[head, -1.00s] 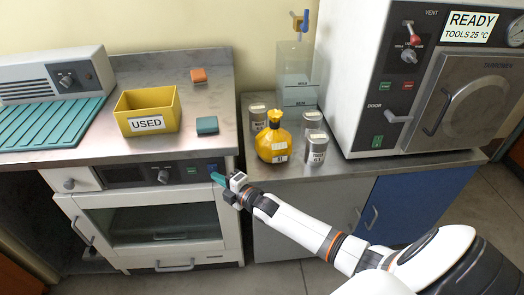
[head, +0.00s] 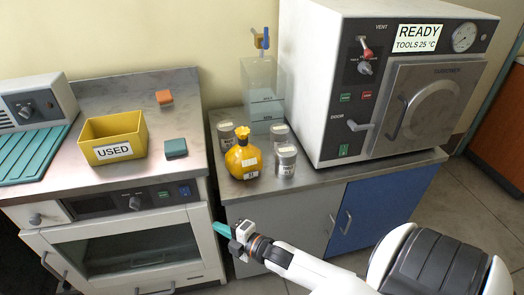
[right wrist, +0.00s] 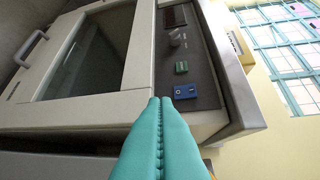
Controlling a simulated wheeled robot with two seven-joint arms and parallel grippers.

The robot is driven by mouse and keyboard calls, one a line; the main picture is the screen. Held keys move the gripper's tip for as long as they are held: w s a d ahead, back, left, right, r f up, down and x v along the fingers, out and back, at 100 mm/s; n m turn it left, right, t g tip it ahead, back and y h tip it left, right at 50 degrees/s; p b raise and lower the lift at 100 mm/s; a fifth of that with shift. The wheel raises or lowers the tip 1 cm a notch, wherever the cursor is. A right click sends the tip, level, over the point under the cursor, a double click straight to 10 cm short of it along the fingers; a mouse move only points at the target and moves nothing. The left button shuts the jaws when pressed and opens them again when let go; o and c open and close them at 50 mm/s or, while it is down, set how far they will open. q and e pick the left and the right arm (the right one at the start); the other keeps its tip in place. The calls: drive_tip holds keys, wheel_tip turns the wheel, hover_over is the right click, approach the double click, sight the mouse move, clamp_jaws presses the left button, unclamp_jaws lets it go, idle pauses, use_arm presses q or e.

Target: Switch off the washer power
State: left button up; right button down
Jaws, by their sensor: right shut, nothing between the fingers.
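The washer (head: 206,240) is the white front-loading unit with a window, under the left counter. Its dark control panel (head: 100,204) holds a knob (head: 134,203), a green button (head: 163,194) and, at the right end, a blue rocker switch (head: 185,190). In the right wrist view, turned sideways, the blue switch (right wrist: 185,91) shows white marks just beyond the fingertips; which side is pressed I cannot tell. My right gripper (head: 215,226), with teal fingers, is shut and empty, in front of the washer's right edge, below and right of the switch and apart from it. My left gripper is out of view.
A yellow USED bin (head: 118,150) and orange and teal blocks stand on the counter above. To the right, a yellow bottle (head: 243,160) and grey canisters stand before a large white sterilizer (head: 310,80). The floor before the cabinets is mostly clear.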

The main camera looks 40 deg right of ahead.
drive_tip(key=s+d+f+m+g+h+p, duration=0.1)
drive_tip(key=s+f+m+g, duration=0.1)
drive_tip(key=f, duration=0.5)
drive_tip(key=s+f+m+g+h+p, duration=0.1)
drive_tip(key=s+f+m+g, duration=0.1)
drive_tip(key=s+f+m, duration=0.2)
drive_tip(key=s+d+f+m+g+h+p, duration=0.1)
drive_tip(key=s+f+m+g, duration=0.2)
drive_tip(key=s+f, duration=0.4)
wheel_tip(320, 180, down, 5)
drive_tip(key=shift+s+d+r+h+p, duration=0.1)
drive_tip(key=shift+s+d+h+p, duration=0.2)
drive_tip(key=shift+d+p, duration=0.1)
drive_tip(key=shift+w, duration=0.1)
drive_tip(key=s+a+f+m+g, duration=0.1)
drive_tip(key=s+f, duration=0.3)
drive_tip(key=s, duration=0.5)
drive_tip(key=s+a+f+m+g+p, duration=0.1)
drive_tip(key=s+f+m+g, duration=0.3)
drive_tip(key=s, duration=0.5)
drive_tip(key=s+a+f+m+g+p, duration=0.1)
drive_tip(key=s+a+f+m+g, duration=0.1)
drive_tip(key=s, duration=0.7)
wheel_tip(320, 180, down, 2)
drive_tip(key=shift+a+f+m+g, duration=0.3)
drive_tip(key=shift+a+g, duration=0.1)
drive_tip(key=shift+a, duration=0.2)
drive_tip(key=shift+w, duration=0.1)
